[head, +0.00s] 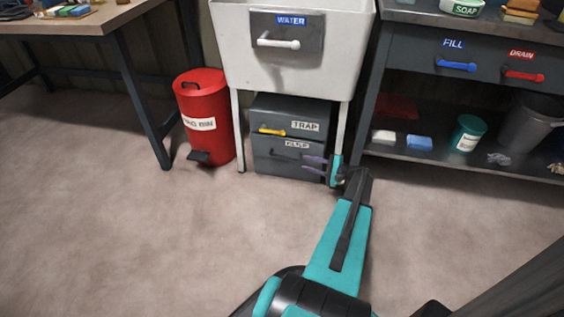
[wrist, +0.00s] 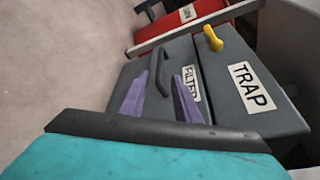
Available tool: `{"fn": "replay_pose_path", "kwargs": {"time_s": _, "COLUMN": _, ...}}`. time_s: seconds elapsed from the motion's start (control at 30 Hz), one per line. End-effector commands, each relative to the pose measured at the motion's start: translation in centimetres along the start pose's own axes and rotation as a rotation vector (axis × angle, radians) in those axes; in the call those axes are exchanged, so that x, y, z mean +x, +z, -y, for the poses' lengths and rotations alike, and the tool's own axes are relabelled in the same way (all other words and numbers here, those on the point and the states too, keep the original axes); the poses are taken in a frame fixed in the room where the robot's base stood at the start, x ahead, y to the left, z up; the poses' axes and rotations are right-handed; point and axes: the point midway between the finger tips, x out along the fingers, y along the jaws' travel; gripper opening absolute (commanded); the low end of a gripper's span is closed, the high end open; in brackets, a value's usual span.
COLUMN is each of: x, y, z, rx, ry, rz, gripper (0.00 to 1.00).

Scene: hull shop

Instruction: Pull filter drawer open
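The filter drawer (head: 264,166) is the lower drawer of a dark grey cabinet under the sink. Its front looks flush with the drawer above. It has a white FILTER label (wrist: 190,84) and a dark bar handle (wrist: 153,72). My gripper (head: 304,164) is at the right part of this drawer front in the head view. In the wrist view my gripper (wrist: 161,84) has its two purple fingers apart, with the handle near and partly between their tips. I cannot tell whether they touch it. Nothing is held.
The TRAP drawer (wrist: 250,108) with a yellow handle (wrist: 213,39) sits directly above. Sink legs flank the cabinet, the right one (head: 344,120) close to my gripper. A red bin (head: 203,95) stands left, a shelf bench (head: 480,160) right. The floor in front is clear.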

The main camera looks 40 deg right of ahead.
Motion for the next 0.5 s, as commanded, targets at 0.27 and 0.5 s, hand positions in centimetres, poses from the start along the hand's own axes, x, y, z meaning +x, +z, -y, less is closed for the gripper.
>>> {"fn": "replay_pose_path", "kwargs": {"time_s": 0.27, "x": 0.01, "y": 0.06, "z": 0.02, "rx": 0.000, "ry": 0.001, "rz": 0.000, "gripper": 0.29}}
{"fn": "replay_pose_path", "kwargs": {"time_s": 0.5, "x": 0.84, "y": -0.01, "z": -0.07, "rx": 0.000, "ry": 0.001, "rz": 0.000, "gripper": 0.29}}
